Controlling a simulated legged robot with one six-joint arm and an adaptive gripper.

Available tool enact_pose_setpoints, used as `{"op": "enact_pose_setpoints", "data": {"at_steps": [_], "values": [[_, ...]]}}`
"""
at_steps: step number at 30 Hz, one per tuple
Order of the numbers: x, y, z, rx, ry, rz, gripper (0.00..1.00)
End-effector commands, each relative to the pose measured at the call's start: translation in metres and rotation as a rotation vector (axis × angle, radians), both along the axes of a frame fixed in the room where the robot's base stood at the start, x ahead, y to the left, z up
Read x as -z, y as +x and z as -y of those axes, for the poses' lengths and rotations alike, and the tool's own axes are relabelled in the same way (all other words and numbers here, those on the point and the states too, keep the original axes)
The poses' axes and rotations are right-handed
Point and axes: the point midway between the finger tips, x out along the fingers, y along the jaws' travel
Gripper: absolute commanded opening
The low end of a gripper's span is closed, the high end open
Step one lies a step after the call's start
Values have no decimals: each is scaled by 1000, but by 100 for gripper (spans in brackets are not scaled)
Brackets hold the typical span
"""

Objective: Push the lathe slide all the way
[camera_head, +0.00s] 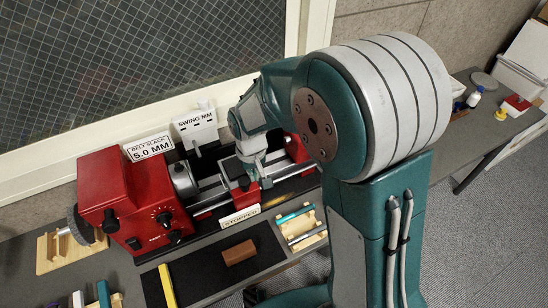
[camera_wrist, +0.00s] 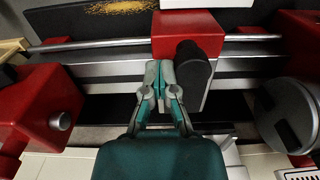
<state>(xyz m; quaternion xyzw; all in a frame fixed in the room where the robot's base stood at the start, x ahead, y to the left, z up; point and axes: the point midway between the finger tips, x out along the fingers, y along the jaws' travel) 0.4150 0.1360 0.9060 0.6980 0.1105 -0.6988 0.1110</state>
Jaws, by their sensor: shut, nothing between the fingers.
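The small lathe has a red headstock (camera_head: 130,200) at the left and a red tailstock (camera_head: 297,148), partly behind my arm. Between them, the slide (camera_head: 236,170) is a red block with a dark top on the bright bed rails. In the wrist view the slide (camera_wrist: 172,32) is at the top middle, with a black knob (camera_wrist: 192,68) on its front. My gripper (camera_wrist: 159,68) is shut and empty, pointing at the slide just left of the knob. In the head view my gripper (camera_head: 265,180) is at the slide's right side. Whether the fingertips touch it is unclear.
The chuck (camera_wrist: 288,115) is right of the slide in the wrist view, with bare rail between. A brown block (camera_head: 239,253) and a yellow bar (camera_head: 167,286) lie on the dark mat. A wooden rack (camera_head: 303,228) stands close by. A window is behind the lathe.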

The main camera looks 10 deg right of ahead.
Motion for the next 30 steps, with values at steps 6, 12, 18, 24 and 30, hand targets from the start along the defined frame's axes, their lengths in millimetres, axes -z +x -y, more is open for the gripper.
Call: {"op": "enact_pose_setpoints", "data": {"at_steps": [6, 12, 18, 24, 30], "values": [[0, -2, -6, 0, 0, -1, 0], [0, -4, -11, -1, 0, -1, 0], [0, -5, -15, -1, 0, -1, 0], [0, -7, -20, 0, 0, -1, 0], [0, -8, -25, -1, 0, 0, 0]]}}
